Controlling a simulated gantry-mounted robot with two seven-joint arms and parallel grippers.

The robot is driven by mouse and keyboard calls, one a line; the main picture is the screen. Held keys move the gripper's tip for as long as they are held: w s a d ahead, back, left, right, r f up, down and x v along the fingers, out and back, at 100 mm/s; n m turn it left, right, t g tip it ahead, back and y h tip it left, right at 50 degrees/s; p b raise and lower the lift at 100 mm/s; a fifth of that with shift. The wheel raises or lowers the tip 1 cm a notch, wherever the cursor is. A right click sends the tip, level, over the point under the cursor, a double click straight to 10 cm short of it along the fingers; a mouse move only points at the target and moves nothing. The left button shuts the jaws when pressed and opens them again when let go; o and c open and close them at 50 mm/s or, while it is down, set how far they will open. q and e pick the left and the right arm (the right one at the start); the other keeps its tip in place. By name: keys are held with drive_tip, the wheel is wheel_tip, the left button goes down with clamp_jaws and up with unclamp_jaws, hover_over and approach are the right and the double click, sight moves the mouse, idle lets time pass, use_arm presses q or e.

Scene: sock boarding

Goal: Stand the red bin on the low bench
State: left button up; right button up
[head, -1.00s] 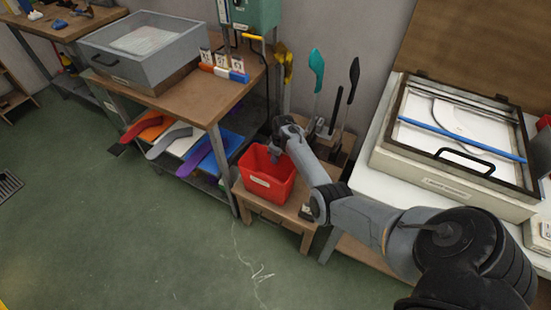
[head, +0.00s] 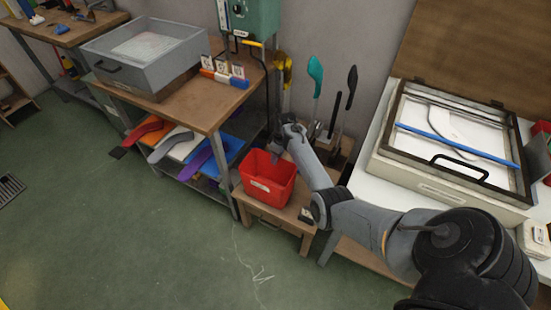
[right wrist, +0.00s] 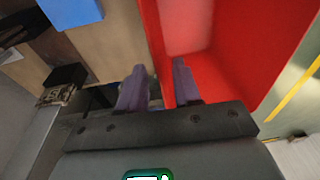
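The red bin (head: 268,182) stands upright on the low wooden bench (head: 290,222), a pale label on its front. My right gripper (head: 279,152) is at the bin's back rim in the head view. In the right wrist view its two fingers (right wrist: 158,88) are apart, with the red bin (right wrist: 230,50) wall between them, one finger on the inner side and one outside. A gap shows beside the wall, so the gripper looks open. The bin looks empty where I see inside. My left gripper is not in view.
A workbench (head: 165,98) with a grey box stands left of the low bench, coloured boards on its lower shelf. A rack with upright tools (head: 330,130) is behind. A white table with a framed case (head: 450,190) is at right. Green floor in front is clear.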

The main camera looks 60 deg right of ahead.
drive_tip(key=shift+h, duration=0.4)
drive_tip(key=r+p, duration=0.1)
drive_tip(key=r, duration=0.1)
drive_tip(key=s+r+p, duration=0.1)
drive_tip(key=r, duration=0.2)
drive_tip(key=s+r+p, duration=0.1)
drive_tip(key=r, duration=0.2)
drive_tip(key=shift+d+r, duration=0.15)
drive_tip(key=s+a+r, duration=0.1)
drive_tip(key=s+a, duration=0.6)
drive_tip(key=a, duration=0.6)
drive_tip(key=s+a+r+n+t, duration=0.1)
drive_tip(key=s+a+r, duration=0.1)
drive_tip(key=s+a, duration=0.5)
drive_tip(key=s+a+r, duration=0.1)
drive_tip(key=s+a, duration=0.7)
drive_tip(key=a, duration=1)
drive_tip(key=shift+a+r+t, duration=0.2)
drive_tip(key=shift+a+t, duration=0.1)
drive_tip(key=shift+t, duration=0.1)
